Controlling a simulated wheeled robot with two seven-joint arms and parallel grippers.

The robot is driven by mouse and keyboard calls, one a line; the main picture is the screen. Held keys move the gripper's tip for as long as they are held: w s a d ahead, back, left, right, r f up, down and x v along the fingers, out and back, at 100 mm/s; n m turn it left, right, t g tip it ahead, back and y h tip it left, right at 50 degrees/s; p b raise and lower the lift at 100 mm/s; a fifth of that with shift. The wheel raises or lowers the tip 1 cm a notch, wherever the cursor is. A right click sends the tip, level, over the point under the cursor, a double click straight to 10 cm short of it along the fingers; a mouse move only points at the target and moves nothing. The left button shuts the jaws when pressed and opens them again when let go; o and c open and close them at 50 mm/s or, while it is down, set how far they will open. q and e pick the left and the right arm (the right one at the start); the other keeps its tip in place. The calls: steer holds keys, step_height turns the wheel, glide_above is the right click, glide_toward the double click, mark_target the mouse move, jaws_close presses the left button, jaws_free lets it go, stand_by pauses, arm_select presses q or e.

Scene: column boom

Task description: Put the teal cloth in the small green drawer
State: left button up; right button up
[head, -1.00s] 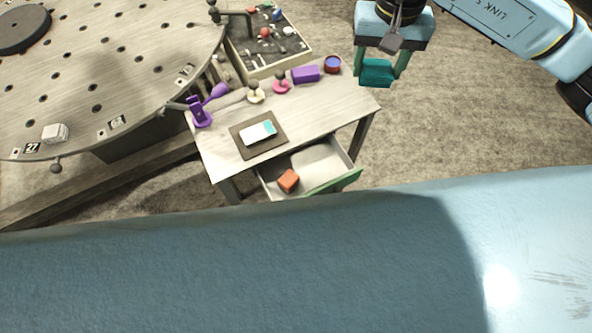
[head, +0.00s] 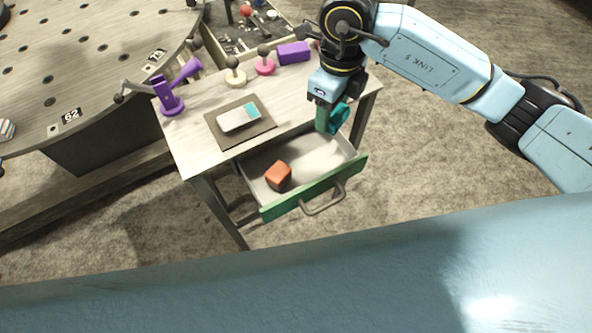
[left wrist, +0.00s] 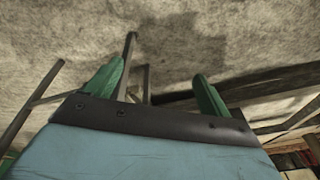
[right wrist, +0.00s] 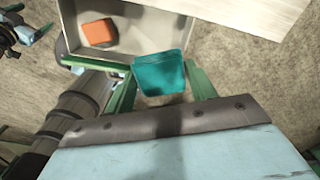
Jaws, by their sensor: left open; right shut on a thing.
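The teal cloth (right wrist: 160,75) is between the fingers of my right gripper (right wrist: 163,84), which is shut on it. In the head view the cloth (head: 338,116) hangs at the right gripper (head: 330,118), near the right rear corner of the open drawer, partly hidden by a finger. The small green drawer (head: 315,186) is pulled out under the table, with a green front and a pale inside. An orange block (head: 278,176) lies in its left part; the drawer (right wrist: 180,40) also shows in the right wrist view. My left gripper (left wrist: 155,85) is open and empty over the floor.
The table (head: 190,140) carries a dark mat (head: 262,127) with a white and teal object, a purple stand (head: 170,100), knobbed pieces and a purple box (head: 293,53). A large round perforated table (head: 80,80) stands at left. The drawer's right part is clear.

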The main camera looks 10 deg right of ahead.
steer(key=f+m+b, duration=0.1)
steer(key=f+m, duration=0.1)
steer(key=a+f+m+b, duration=0.1)
steer(key=m, duration=0.1)
steer(key=shift+s+f+m, duration=0.2)
steer(key=shift+f+m, duration=0.15)
steer(key=shift+m, duration=0.05)
steer(key=b, duration=0.2)
glide_above(320, 160)
step_height(320, 160, down, 5)
step_height(320, 160, down, 4)
steer(key=shift+f+b, duration=0.25)
steer(key=shift+b, duration=0.3)
arm_select(q)
steer(key=w+d+r, duration=0.2)
steer(key=d+r, duration=0.1)
steer(key=r, duration=0.6)
steer(key=shift+r+t, duration=0.2)
steer(key=shift+t, duration=0.1)
arm_select(e)
steer(key=shift+f, duration=0.2)
arm_select(q)
steer(key=shift+d+r, duration=0.1)
arm_select(e)
steer(key=shift+f, duration=0.1)
